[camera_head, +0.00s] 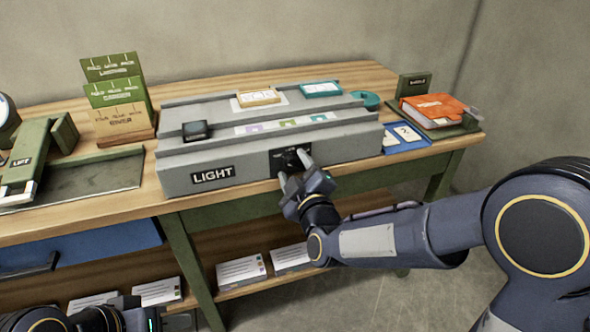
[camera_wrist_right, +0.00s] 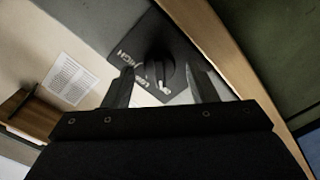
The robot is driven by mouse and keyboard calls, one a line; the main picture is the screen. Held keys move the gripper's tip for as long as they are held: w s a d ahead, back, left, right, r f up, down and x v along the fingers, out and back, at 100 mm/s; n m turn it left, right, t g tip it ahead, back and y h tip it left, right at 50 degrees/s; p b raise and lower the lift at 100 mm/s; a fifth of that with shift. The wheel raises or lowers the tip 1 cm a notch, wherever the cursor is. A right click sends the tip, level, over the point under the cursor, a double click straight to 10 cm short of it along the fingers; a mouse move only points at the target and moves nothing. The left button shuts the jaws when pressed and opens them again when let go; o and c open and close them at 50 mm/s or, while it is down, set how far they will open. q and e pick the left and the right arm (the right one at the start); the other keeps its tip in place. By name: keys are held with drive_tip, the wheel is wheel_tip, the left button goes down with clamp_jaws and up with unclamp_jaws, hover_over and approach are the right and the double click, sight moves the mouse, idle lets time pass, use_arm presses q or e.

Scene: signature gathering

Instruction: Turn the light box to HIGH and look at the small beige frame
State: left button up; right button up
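The grey light box (camera_head: 240,190) stands on the wooden table with a "LIGHT" label on its front. Its black dial plate (camera_head: 277,163) is on the front face, partly hidden by my right gripper. In the right wrist view the dark knob (camera_wrist_right: 158,68) sits on the plate with lettering beside it, including "HIGH". My right gripper (camera_head: 294,168) is open, its fingers on either side of the knob; contact cannot be told. The small beige frame (camera_head: 258,97) lies on top of the box at the back. My left gripper (camera_head: 165,320) is at the lower left edge, mostly cut off.
A teal frame (camera_head: 320,89) lies right of the beige one. A small black block (camera_head: 195,130) sits on the box's left. Green and wooden signs (camera_head: 118,100) stand at left. An orange book (camera_head: 433,108) and blue tray (camera_head: 405,138) are at right. Cards lie on the lower shelf.

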drive_tip(key=c, duration=0.9)
